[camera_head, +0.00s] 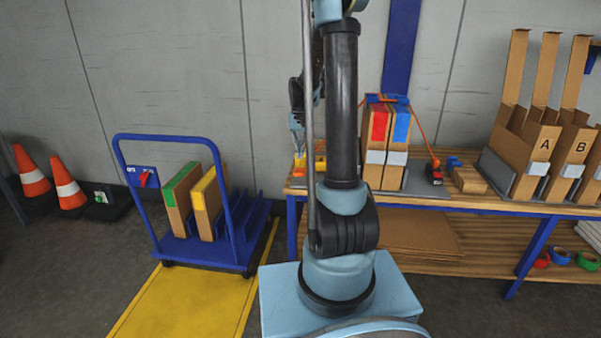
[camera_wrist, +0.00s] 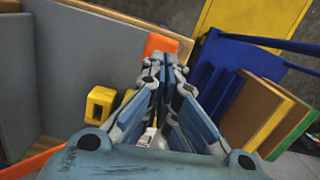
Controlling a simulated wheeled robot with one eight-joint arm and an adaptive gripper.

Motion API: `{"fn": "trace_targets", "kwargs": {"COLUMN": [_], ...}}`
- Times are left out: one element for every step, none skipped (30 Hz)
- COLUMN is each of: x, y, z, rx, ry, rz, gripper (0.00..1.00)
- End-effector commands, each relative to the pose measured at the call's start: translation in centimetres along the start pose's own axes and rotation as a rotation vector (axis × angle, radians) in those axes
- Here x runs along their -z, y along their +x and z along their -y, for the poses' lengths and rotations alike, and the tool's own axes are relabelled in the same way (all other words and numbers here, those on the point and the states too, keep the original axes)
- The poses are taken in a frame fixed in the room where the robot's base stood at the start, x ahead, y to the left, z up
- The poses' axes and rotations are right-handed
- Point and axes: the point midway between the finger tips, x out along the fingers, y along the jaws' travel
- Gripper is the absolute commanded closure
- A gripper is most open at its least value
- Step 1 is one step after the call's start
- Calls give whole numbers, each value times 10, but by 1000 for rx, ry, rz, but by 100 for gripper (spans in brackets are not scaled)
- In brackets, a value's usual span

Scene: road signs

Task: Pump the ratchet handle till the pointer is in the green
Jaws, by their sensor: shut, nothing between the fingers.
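My gripper (camera_wrist: 166,72) is shut with nothing between its fingers. In the wrist view its tips are close to an orange block-like part (camera_wrist: 163,42), perhaps the ratchet handle; I cannot tell if they touch. A yellow part (camera_wrist: 100,104) lies left of the fingers. My arm hides some of this area. I cannot make out a pointer or green zone.
Cartons with red and blue tape (camera_head: 376,145) stand on the wooden bench (camera_head: 455,198). An orange line runs down to a red-and-black device (camera_head: 434,173). Lettered boxes (camera_head: 541,150) stand right. A blue cart (camera_head: 208,250) with cartons and two cones (camera_head: 68,188) are left.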

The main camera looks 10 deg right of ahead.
Motion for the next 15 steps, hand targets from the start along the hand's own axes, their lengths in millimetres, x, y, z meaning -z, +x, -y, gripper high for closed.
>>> {"fn": "trace_targets", "kwargs": {"x": [0, 0, 0, 0, 0, 0, 0, 0, 0, 0, 0, 0, 0, 0, 0], "y": [6, 10, 15, 18, 22, 26, 29, 31, 35, 37, 39, 42, 43, 45, 46], "z": [0, 0, 0, 0, 0, 0, 0, 0, 0, 0, 0, 0, 0, 0, 0], "rx": [0, 0, 0, 0, 0, 0, 0, 0, 0, 0, 0, 0, 0, 0, 0], "ry": [0, 0, 0, 0, 0, 0, 0, 0, 0, 0, 0, 0, 0, 0, 0], "rz": [0, 0, 0, 0, 0, 0, 0, 0, 0, 0, 0, 0, 0, 0, 0], "gripper": [100, 100, 100, 100, 100, 100, 100, 100, 100, 100, 100, 100, 100, 100, 100]}}
